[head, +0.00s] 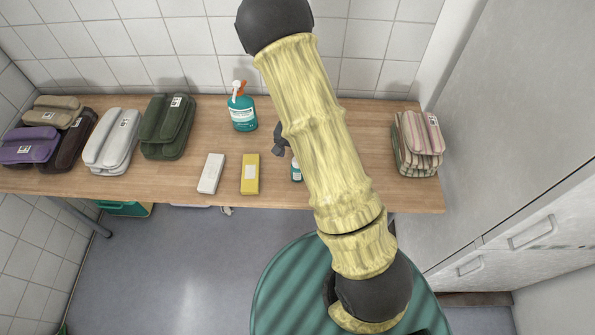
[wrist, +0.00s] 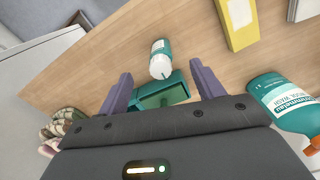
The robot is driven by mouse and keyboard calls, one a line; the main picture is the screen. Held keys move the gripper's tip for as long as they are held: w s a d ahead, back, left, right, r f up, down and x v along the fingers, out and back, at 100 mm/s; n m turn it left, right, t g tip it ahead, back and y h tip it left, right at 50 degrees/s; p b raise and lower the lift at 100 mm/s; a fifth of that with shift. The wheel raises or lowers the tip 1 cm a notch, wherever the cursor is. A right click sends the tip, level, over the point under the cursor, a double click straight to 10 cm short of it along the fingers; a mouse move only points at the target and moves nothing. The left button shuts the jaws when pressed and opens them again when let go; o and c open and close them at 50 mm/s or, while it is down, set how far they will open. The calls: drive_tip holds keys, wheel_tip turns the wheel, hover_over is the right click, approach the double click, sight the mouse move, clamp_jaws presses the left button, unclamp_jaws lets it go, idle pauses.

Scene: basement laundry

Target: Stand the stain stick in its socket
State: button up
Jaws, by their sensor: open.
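The stain stick (wrist: 161,60), a small teal and white cylinder with a white end, is on the table just beyond my fingertips in the wrist view. It appears to stand upright; part of it also shows beside my arm in the head view (head: 296,171). The green socket block (wrist: 165,93) is right beside the stick, partly hidden by my gripper; whether they touch is unclear. In the head view my arm hides the socket. My gripper (wrist: 160,78) is open, its two fingers spread on either side of the socket, with nothing held.
A yellow box (head: 250,174) and a white box (head: 211,173) lie left of the stick. Folded cloth bundles (head: 168,127) line the left, and a striped stack (head: 416,143) sits at the right end of the table (head: 365,113).

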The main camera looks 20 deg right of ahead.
drive_tip(key=shift+f, duration=1.1)
drive_tip(key=shift+w+d+f+p, duration=0.15)
drive_tip(key=shift+f+p, duration=0.1)
drive_tip(key=shift+f, duration=1.05)
drive_tip(key=shift+w+d+f+p, duration=0.1)
drive_tip(key=shift+f+p, duration=0.1)
drive_tip(key=shift+f, duration=1.1)
drive_tip(key=shift+c, duration=0.5)
drive_tip(key=c, duration=1)
